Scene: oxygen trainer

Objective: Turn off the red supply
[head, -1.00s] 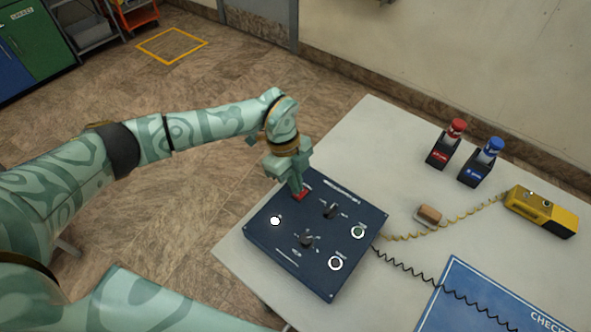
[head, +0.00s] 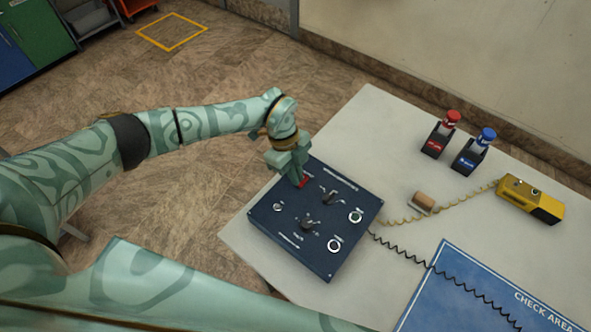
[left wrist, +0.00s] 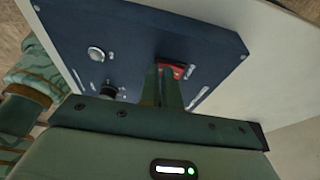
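A dark blue control panel (head: 300,255) lies on the white table, and its corner fills much of the left wrist view (left wrist: 210,45). A red switch (head: 303,183) sits near its far-left edge, partly hidden by my left gripper (head: 300,180). In the left wrist view the fingertips (left wrist: 163,72) are close together, right beside the red switch (left wrist: 178,68) and seemingly touching it. Nothing is held between them. A round white lamp (head: 278,207) on the panel looks unlit; it also shows in the left wrist view (left wrist: 96,54). My right gripper is out of view.
The panel also has black knobs (head: 308,223) and white-ringed buttons (head: 334,246). Behind stand a red-capped holder (head: 436,138) and a blue-capped holder (head: 470,155). A yellow box (head: 528,199), coiled cords, a small brown block (head: 423,201) and a blue mat (head: 450,290) lie right.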

